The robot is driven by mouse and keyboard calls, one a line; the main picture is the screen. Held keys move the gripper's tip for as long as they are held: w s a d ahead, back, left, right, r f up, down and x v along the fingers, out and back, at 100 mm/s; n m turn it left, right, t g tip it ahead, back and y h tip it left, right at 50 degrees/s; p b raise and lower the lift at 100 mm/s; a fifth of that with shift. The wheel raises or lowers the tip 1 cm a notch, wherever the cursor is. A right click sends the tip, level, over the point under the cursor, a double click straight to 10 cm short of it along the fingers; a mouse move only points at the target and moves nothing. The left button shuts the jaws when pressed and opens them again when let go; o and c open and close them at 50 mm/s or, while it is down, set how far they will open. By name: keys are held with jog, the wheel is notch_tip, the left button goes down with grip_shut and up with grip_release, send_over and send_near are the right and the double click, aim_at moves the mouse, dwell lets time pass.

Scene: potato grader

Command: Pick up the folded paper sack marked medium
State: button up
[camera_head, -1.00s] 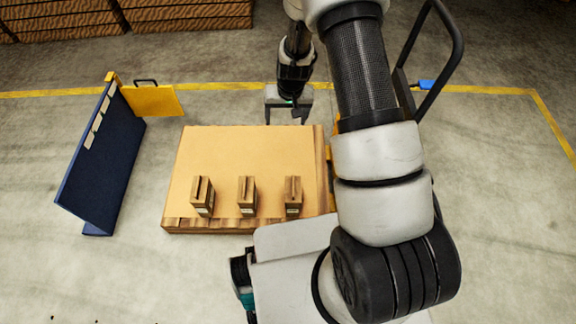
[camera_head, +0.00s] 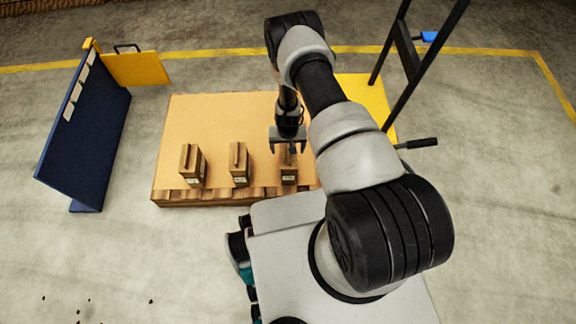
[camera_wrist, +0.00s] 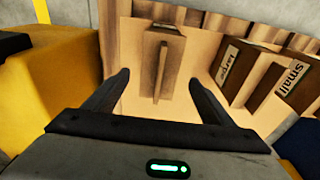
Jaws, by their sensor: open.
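Three brown folded sacks stand in a row on a tan-topped pallet (camera_head: 225,120). In the wrist view, one farther along reads large (camera_wrist: 237,72) and another reads small (camera_wrist: 290,85). The right-hand sack (camera_head: 289,173) has a label too small to read in the head view. It also shows ahead of my gripper in the wrist view (camera_wrist: 158,45), with a raised ridge on top and no readable marking. My gripper (camera_head: 288,151) is open above this right-hand sack. In the wrist view my open fingers (camera_wrist: 158,82) lie either side of its ridge, apparently not touching it.
A blue panel (camera_head: 86,140) with pale tags and a yellow panel (camera_head: 137,69) stand at the left. A yellow platform (camera_head: 365,97) with dark upright bars (camera_head: 408,50) is close to my arm on the right.

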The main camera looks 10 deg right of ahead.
jog(key=f, duration=0.2)
jog(key=f+b, duration=0.1)
jog(key=f, duration=0.1)
jog(key=f+b, duration=0.1)
jog(key=f, duration=0.2)
jog(key=shift+w+d, duration=0.15)
jog(key=shift+w, duration=0.15)
jog(key=shift+r, duration=0.1)
grip_shut()
jog(key=shift+w, duration=0.1)
